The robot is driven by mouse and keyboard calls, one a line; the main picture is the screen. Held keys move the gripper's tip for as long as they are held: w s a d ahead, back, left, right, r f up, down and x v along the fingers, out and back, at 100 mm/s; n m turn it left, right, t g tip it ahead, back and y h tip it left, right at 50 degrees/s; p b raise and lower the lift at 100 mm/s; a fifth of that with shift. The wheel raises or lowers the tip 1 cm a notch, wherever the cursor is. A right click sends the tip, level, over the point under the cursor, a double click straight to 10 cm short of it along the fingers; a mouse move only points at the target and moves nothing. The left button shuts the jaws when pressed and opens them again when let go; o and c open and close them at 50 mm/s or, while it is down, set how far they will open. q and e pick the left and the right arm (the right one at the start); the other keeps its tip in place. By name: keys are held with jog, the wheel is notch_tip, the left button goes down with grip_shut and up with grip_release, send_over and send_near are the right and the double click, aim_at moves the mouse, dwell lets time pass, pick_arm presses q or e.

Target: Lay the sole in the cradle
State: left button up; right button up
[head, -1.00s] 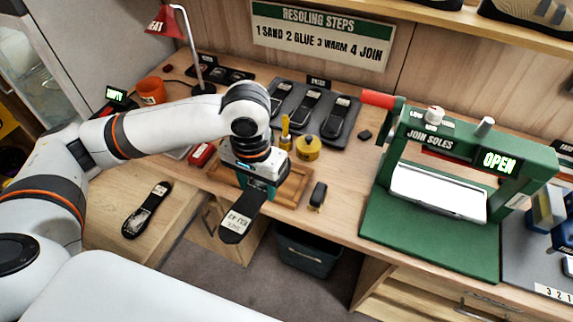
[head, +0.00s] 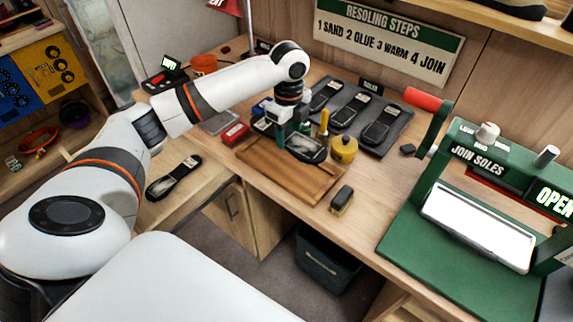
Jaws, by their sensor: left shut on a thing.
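My left gripper (head: 287,140) is shut on a dark sole (head: 309,149). The sole points to the right, with its near end hidden at the fingers. It is over the back edge of the wooden tray (head: 285,178); I cannot tell whether it touches anything. The green press (head: 455,205) marked JOIN SOLES stands at the right, with a white bed (head: 478,226) and an OPEN display. No part is labelled as the cradle, so I cannot tell which one it is. My right gripper is out of view.
A grey rack (head: 400,143) of dark soles stands behind the gripper. A yellow pot (head: 344,150) and a red box (head: 235,134) are close to the gripper. A brush (head: 342,200) lies near the bench's front edge. Another dark sole (head: 173,178) lies on the left bench.

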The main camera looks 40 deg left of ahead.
pick_arm(q)
send_over(288, 167)
notch_tip(288, 167, down, 6)
jog(key=shift+w+a+r+p, duration=0.15)
jog(key=shift+r+p, duration=0.1)
jog(key=shift+p, duration=0.2)
notch_tip(288, 167, down, 4)
jog(key=shift+f+p, duration=0.1)
jog(key=shift+p, duration=0.25)
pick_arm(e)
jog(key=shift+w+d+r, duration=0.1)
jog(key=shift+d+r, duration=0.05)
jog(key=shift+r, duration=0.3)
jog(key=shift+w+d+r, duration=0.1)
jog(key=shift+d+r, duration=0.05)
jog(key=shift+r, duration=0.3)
pick_arm(q)
jog(key=o, duration=0.8)
jog(key=shift+f, duration=0.1)
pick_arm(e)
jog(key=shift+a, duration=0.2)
pick_arm(q)
jog(key=shift+o, duration=0.2)
notch_tip(288, 167, up, 12)
jog(key=shift+r+b, duration=0.2)
jog(key=shift+b, duration=0.6)
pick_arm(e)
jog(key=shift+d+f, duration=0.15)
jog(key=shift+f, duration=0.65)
